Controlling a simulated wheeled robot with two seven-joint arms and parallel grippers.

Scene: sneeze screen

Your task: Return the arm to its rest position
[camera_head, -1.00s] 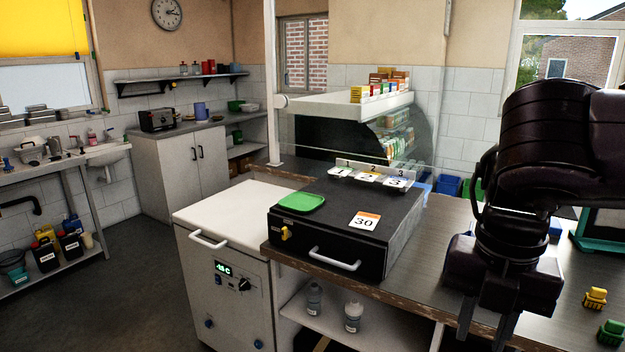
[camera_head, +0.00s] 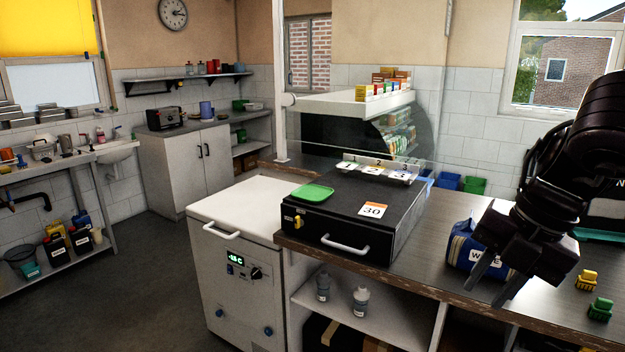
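My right arm comes in from the right edge. Its gripper (camera_head: 496,283) points down and left over the wooden counter (camera_head: 440,272), in front of a blue bag with a white label (camera_head: 468,250). Its two dark fingers are spread apart, with nothing seen between them. The gripper covers part of the bag; I cannot tell whether they touch. My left gripper is not in the picture.
A black box (camera_head: 350,210) with a green tray (camera_head: 312,192) and a "30" card (camera_head: 373,210) stands on the counter. A clear screen (camera_head: 425,120) rises behind it. Yellow (camera_head: 587,280) and green (camera_head: 600,309) small items lie at the right. A white freezer (camera_head: 235,270) stands left.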

